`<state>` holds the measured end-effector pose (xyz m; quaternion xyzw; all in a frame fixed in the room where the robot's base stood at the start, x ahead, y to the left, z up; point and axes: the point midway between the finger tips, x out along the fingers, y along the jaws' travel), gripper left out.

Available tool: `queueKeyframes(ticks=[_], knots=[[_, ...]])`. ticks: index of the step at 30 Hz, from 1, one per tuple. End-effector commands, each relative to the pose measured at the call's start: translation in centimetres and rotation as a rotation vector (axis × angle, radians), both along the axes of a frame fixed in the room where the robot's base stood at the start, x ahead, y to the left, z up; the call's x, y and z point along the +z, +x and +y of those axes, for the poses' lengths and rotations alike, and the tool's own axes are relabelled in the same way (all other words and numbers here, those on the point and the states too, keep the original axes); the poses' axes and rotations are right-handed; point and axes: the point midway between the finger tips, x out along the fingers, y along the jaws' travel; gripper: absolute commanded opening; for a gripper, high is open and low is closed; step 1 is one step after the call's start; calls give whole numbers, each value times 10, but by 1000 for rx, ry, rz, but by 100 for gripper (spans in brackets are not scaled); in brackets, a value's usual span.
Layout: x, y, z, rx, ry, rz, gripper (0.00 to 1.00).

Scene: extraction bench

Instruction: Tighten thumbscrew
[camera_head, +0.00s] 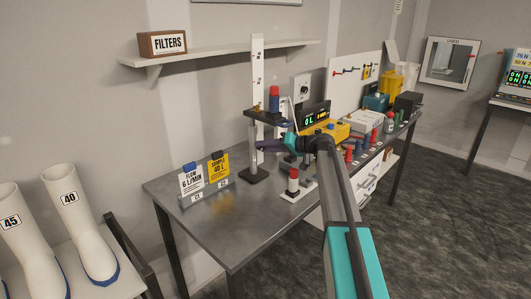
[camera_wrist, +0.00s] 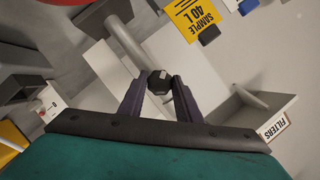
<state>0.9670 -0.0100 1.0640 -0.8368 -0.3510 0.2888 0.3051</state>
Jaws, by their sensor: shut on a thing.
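The thumbscrew (camera_wrist: 159,81) is a small dark faceted knob in the wrist view, beside a pale metal post (camera_wrist: 125,42). My gripper (camera_wrist: 160,84) has its two purple fingers shut on the knob, one on each side. In the head view my gripper (camera_head: 262,146) reaches from the right to the stand's post (camera_head: 252,143), below a dark platform (camera_head: 266,117). The thumbscrew cannot be made out in the head view. A blue and red cylinder (camera_head: 274,99) stands upright on the platform. The stand's dark base (camera_head: 254,175) rests on the bench.
The metal bench (camera_head: 222,222) is clear at its front left. A flow card (camera_head: 191,180) and a yellow sample card (camera_head: 218,168) stand left of the stand. A yellow device (camera_head: 327,129) and several bottles stand to the right. A shelf (camera_head: 225,52) holds a FILTERS box (camera_head: 162,43).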

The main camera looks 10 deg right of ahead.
Motion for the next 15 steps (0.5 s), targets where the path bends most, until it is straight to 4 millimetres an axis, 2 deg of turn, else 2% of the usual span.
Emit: queueKeyframes(ticks=[15], knots=[[-4,3,-4,-6,402,286,8]])
